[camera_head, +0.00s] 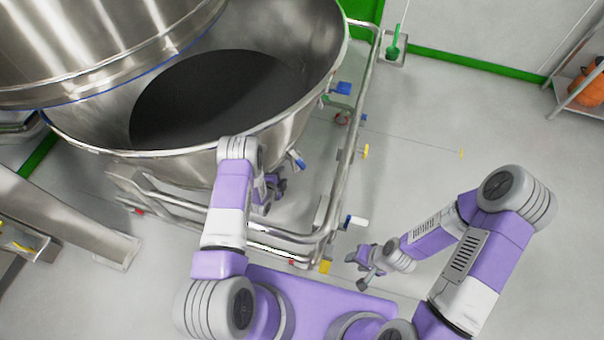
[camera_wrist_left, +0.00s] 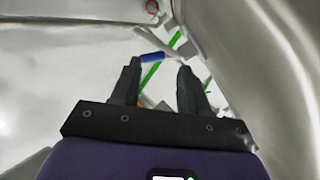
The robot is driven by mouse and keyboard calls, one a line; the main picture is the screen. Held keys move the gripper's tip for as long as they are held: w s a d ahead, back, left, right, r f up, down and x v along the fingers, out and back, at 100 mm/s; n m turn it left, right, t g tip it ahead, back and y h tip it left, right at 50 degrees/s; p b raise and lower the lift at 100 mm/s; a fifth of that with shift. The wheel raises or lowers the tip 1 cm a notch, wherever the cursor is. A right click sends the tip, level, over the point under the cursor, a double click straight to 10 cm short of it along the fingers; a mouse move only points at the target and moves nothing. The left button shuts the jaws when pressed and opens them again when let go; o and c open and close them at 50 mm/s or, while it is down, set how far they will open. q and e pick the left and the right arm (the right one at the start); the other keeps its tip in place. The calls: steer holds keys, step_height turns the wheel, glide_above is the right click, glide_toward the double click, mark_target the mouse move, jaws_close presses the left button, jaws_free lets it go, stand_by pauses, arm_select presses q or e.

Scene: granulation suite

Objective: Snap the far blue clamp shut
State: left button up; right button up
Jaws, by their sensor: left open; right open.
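A blue-handled clamp (camera_head: 297,160) sticks out from the lower right side of the big steel bowl (camera_head: 190,165). My left gripper (camera_head: 275,184) is beside the bowl wall, left of and below the nearer handle, partly hidden by my arm. In the left wrist view, its fingers (camera_wrist_left: 154,78) are open, with a blue handle (camera_wrist_left: 153,57) on a metal lever beyond their tips. My right gripper (camera_head: 363,272) is open and empty over the floor.
A tubular steel frame (camera_head: 342,165) runs around the bowl's right and front sides. A blue part (camera_head: 343,88) and a blue-and-white handle (camera_head: 355,221) are on its right side. A steel lid or vessel (camera_head: 90,40) hangs above the bowl. Floor (camera_head: 425,120) at right is clear.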

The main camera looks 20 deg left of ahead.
mark_target(302, 165)
arm_select(q)
steer(key=w+d+f+m+t+h+b, duration=0.1)
steer(key=w+f+m+h+b, duration=0.1)
steer(key=m, duration=0.3)
steer(key=w+d+f+m+t+h+b, duration=0.2)
steer(key=w+m+b, duration=0.2)
steer(key=m+b, duration=0.1)
steer(key=w+d+f+m+t+h+b, duration=0.1)
steer(key=w+f+m+h+b, duration=0.1)
steer(key=w+m+b, duration=0.2)
steer(key=shift+w+d+f+m+t, duration=0.1)
steer(key=shift+d+f+m+t, duration=0.3)
steer(key=shift+m, duration=0.7)
steer(key=shift+w+d+r, duration=0.1)
steer(key=shift+w+d, duration=0.1)
steer(key=shift+w, duration=0.2)
arm_select(e)
step_height(302, 165, down, 13)
arm_select(q)
steer(key=shift+c, duration=0.4)
jaws_close()
